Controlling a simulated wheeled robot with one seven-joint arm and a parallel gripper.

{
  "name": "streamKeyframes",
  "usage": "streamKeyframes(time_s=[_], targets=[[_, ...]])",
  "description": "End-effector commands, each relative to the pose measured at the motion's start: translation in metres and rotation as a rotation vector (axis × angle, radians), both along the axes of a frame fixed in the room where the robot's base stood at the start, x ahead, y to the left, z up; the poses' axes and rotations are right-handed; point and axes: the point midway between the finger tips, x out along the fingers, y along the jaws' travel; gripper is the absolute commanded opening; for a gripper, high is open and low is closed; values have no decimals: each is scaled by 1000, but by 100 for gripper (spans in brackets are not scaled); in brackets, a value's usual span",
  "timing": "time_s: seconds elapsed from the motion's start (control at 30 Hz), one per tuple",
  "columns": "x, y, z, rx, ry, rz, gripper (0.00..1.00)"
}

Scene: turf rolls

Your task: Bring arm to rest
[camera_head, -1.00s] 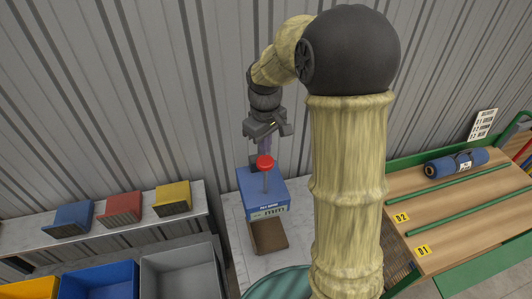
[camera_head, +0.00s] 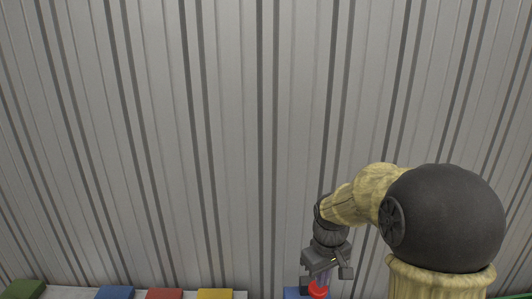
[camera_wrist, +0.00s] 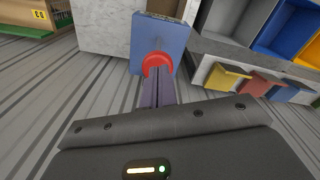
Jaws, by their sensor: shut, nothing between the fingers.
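My gripper (camera_head: 320,281) hangs at the end of my bent arm, low in the head view, just above a red knob (camera_head: 318,292). In the wrist view, my gripper's fingers (camera_wrist: 159,86) are shut together and point at the red knob (camera_wrist: 157,62) on the blue box (camera_wrist: 160,38). Nothing shows between the fingers. The fingertips look close to the knob; I cannot tell whether they touch it. Only a sliver of the blue box (camera_head: 292,293) shows in the head view.
Blue (camera_head: 114,292), red (camera_head: 164,293) and yellow (camera_head: 214,293) blocks line the bottom edge, with a green one (camera_head: 24,288) at far left. A corrugated wall (camera_head: 230,140) fills the background. Open bins, one blue (camera_wrist: 286,38), stand at upper right in the wrist view.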

Motion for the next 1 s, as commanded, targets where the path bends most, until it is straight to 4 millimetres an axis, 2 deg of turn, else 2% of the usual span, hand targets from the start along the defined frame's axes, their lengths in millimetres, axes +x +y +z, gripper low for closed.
streamKeyframes(time_s=[0.03,0.2,0.3,0.43,0.57,1.0], targets=[[-14,0,-19,1,-15,-37,0],[-60,0,-63,16,-92,-207,0],[-88,0,-87,34,-136,-306,0],[-114,-1,-105,53,-176,-399,0],[-122,-1,-108,61,-189,-431,0],[-121,-1,-106,61,-188,-430,0]])
